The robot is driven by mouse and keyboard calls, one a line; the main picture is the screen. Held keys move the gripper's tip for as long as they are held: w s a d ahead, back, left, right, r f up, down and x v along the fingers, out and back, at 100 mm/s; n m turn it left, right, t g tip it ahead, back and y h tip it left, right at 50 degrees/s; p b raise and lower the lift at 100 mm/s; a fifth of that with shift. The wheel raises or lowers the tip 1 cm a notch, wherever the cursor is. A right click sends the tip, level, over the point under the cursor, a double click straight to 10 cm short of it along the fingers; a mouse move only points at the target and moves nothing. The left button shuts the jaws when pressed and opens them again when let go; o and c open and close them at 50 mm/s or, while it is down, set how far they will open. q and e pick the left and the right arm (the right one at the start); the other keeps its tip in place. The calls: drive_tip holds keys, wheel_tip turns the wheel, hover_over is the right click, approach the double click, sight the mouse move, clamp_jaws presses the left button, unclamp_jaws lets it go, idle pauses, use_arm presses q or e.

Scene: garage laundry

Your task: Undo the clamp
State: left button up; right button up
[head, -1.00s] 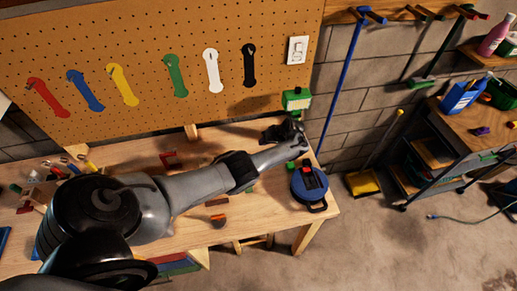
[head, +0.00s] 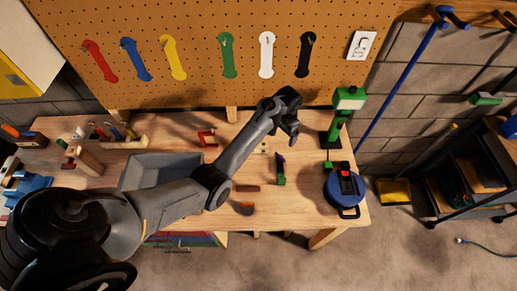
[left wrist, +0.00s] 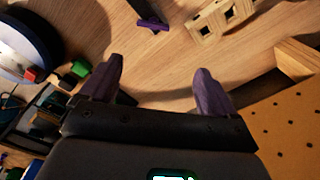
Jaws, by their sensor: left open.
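No thing in view is plainly the clamp. A small upright piece with a purple top and green foot (head: 281,170) stands on the bench, just below my left gripper in the head view. A red C-shaped piece (head: 206,137) lies farther left. My left gripper (head: 291,133) is above the bench, its jaws pointing down. In the left wrist view its dark purple-tinted fingers are wide apart with nothing between them (left wrist: 158,88). A purple piece (left wrist: 152,23) on a dark bar lies beyond the fingertips. My right gripper is not in view.
A green lamp-like stand (head: 333,130) and a blue round reel (head: 344,192) with a red top stand at the bench's right end. A grey bin (head: 140,172) is behind my arm. A wooden block with holes (left wrist: 222,17) lies nearby. The pegboard (head: 200,85) rises behind.

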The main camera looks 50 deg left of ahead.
sight(280, 156)
use_arm(q)
drive_tip(key=f, duration=0.3)
drive_tip(key=s+f, duration=0.1)
drive_tip(key=f, duration=0.3)
drive_tip(key=d+f+b, duration=0.1)
drive_tip(key=f, duration=0.3)
drive_tip(key=shift+s+d+f, duration=0.1)
drive_tip(key=shift+s+f, duration=0.05)
drive_tip(key=shift+f, duration=0.75)
drive_tip(key=c, duration=1.1)
drive_tip(key=shift+o, duration=0.2)
